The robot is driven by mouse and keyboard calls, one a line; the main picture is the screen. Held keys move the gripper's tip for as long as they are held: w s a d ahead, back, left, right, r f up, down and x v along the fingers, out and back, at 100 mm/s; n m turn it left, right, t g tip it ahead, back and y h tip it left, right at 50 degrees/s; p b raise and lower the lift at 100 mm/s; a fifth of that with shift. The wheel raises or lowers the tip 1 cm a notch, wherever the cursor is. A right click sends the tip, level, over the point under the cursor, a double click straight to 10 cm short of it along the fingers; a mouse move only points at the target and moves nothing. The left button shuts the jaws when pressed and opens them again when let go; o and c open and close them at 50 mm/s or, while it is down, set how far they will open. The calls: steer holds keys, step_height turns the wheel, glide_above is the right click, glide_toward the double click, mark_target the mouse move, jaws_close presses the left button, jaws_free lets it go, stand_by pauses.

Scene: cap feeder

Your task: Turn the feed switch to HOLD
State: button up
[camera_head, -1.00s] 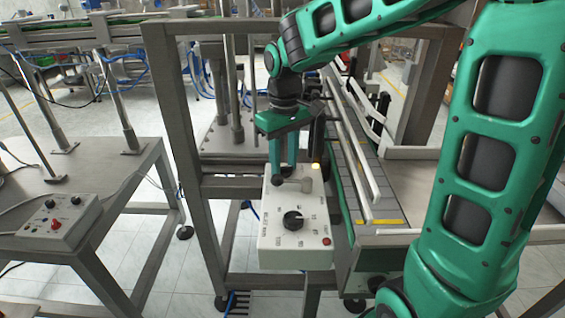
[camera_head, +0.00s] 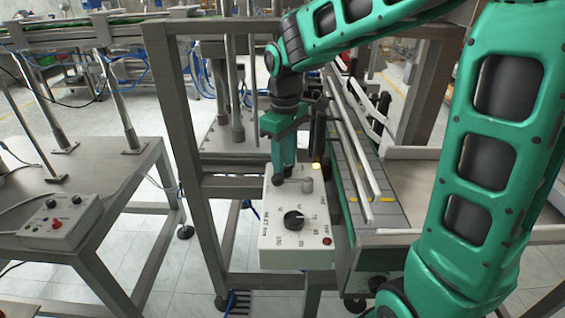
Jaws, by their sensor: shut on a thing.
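A white control box (camera_head: 272,246) stands in front of the metal frame.
A lit yellow lamp (camera_head: 316,166) and a red button (camera_head: 327,241) are on the box. A conveyor (camera_head: 385,207) with rails runs close on the right. A second control box (camera_head: 53,220) lies on a table at left. Frame posts stand close behind my gripper.

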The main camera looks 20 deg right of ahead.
steer(key=o, duration=0.9)
steer(key=shift+w+d, duration=0.1)
steer(key=shift+d, duration=0.15)
steer(key=shift+o, duration=0.2)
steer(key=shift+a, duration=0.1)
step_height(320, 180, up, 11)
steer(key=shift+f, duration=0.1)
